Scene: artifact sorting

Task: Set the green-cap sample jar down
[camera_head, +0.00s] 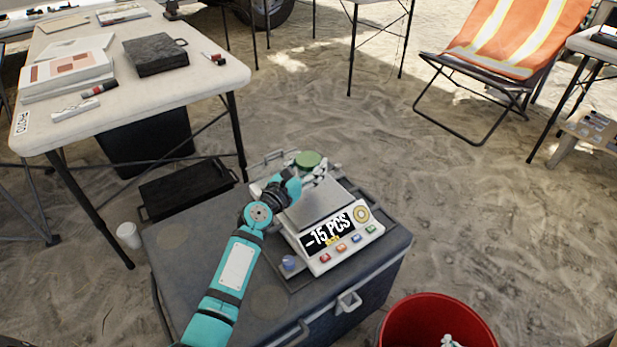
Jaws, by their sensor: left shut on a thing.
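The green-cap sample jar (309,159) is at the far side of the scale (318,204); only its green cap shows clearly, and its body is mostly hidden. My left gripper (316,174) reaches over the scale's left side and is shut on the jar. I cannot tell whether the jar touches anything beneath it. The scale's display reads -15 PCS, and its plate looks bare.
The scale stands on a grey case (190,245). A small blue-capped item (289,263) sits left of the display. A red bucket (437,318) stands at the lower right. A white table (180,92) with books and a dark box (155,54) is at the upper left.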

